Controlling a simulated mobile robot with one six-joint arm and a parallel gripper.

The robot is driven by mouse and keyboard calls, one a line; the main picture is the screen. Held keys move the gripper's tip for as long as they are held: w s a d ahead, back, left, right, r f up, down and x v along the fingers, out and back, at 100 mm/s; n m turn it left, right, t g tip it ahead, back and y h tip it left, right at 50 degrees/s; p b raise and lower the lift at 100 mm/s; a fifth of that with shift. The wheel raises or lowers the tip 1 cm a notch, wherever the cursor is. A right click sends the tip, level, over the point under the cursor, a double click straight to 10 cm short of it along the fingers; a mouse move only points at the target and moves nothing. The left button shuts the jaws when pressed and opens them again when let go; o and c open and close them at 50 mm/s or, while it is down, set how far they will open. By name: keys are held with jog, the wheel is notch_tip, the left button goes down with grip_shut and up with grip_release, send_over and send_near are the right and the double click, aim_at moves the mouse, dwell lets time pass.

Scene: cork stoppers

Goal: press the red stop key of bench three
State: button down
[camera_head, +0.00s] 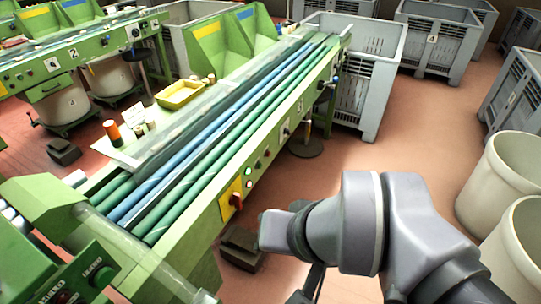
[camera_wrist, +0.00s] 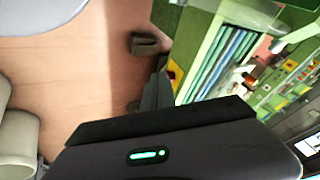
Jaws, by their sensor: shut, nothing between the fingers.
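A red rotary switch (camera_head: 237,201) sits on a yellow plate at the near end. My gripper (camera_head: 268,230) is shut and empty, below and right of the yellow plate in the picture, apart from the panel. In the wrist view the yellow plate (camera_wrist: 174,72) is partly hidden by my gripper's dark fingers.
A dark pedal box (camera_head: 240,248) lies on the floor below the panel and also shows in the wrist view (camera_wrist: 148,43). Pale round bins (camera_head: 495,175) stand at the right. Grey crates (camera_head: 365,105) stand behind. Open reddish floor lies between them.

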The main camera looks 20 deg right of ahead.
jog(key=w+a+m+g+y+p, duration=0.1)
jog(key=w+a+m+g+y, duration=0.2)
jog(key=w+a+m+y, duration=0.7)
jog(key=w+d+f+m+t+y+p, duration=0.1)
jog(key=w+d+m+t, duration=0.3)
jog(key=w, duration=0.7)
jog(key=w+d+f+m+t+y, duration=0.15)
jog(key=w+m, duration=0.35)
jog(key=w, duration=0.5)
jog(key=w+d+f+m+t+h, duration=0.35)
jog(key=w+d+f+m, duration=0.2)
jog(key=d, duration=0.25)
jog(key=w+d+f+m+t+h, duration=0.2)
jog(key=w+d+f+m+t, duration=0.25)
jog(key=d+f+m, duration=0.2)
jog(key=s+d+f+m+t+h+p, duration=0.1)
jog(key=s+d+f+m+t+h, duration=0.2)
jog(key=d+f+m+h, duration=0.5)
jog(key=d+f+h, duration=0.1)
jog(key=d+f, duration=0.3)
jog(key=d, duration=0.1)
jog(key=shift+d+f, duration=0.2)
jog(key=shift+d, duration=0.05)
